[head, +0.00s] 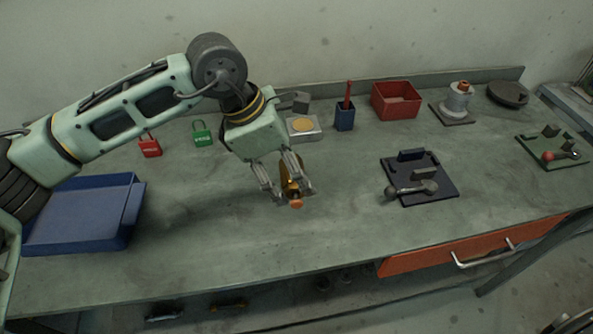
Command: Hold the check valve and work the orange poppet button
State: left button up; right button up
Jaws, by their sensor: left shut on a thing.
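The check valve (290,186) is a small brass-coloured body in the middle of the head view. Its orange poppet button (296,204) is at the lower end and faces toward me. My left gripper (287,191) is shut on the check valve, with one finger on each side of it. The fingers hide part of the valve body. Whether the valve touches the bench top is hard to tell. Nothing is seen touching the orange button. My right gripper is not in view.
The grey-green bench (250,245) is clear in front of the valve. A blue tray (80,225) is at left, a dark fixture with a lever (420,178) at right. Padlocks, a blue holder (345,119) and a red bin (396,101) stand behind. An orange drawer (470,245) is below.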

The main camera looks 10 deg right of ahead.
pick_arm(q)
jog(key=w+a+b, duration=0.1)
jog(key=w+a, duration=0.3)
jog(key=a, duration=0.3)
jog(key=shift+w+a+b, duration=0.2)
jog(key=shift+a+b, duration=0.15)
dwell(0.9)
jog(key=shift+f+b, duration=0.85)
jog(key=shift+f, duration=0.1)
dwell(0.4)
jog(key=shift+f+b, duration=2.25)
jog(key=shift+f, duration=0.3)
jog(key=shift+f, duration=0.1)
jog(key=shift+f, duration=0.25)
jog(key=shift+f+b, duration=0.15)
jog(key=shift+b, duration=0.25)
jog(key=shift+f+b, duration=0.45)
jog(key=shift+f, duration=0.05)
jog(key=shift+f+b, duration=0.85)
jog(key=shift+f, duration=0.2)
